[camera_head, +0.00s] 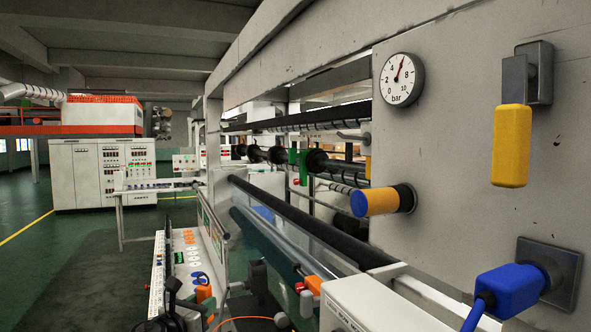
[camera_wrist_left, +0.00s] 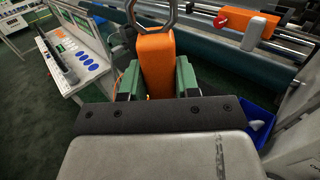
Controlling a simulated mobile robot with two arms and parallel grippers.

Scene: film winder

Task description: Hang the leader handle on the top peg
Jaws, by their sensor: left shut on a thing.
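The orange leader handle (camera_wrist_left: 157,65) stands upright in the left wrist view, with a dark metal loop at its top, partly cut off by the frame edge. My left gripper (camera_wrist_left: 158,80) is shut on it, a green finger on each side. In the head view the handle seems to be the small orange block (camera_head: 204,293) low at left of centre, beside dark parts that look like my left gripper (camera_head: 203,300). I cannot pick out the top peg with certainty in either view. My right gripper does not show clearly.
A console with blue ovals (camera_wrist_left: 89,68) stands left of the handle. A rail with an orange block (camera_head: 313,284) runs on the right, with a blue bin (camera_wrist_left: 257,122) below. The grey panel (camera_head: 450,150) carries a gauge (camera_head: 402,80) and a yellow handle (camera_head: 511,146).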

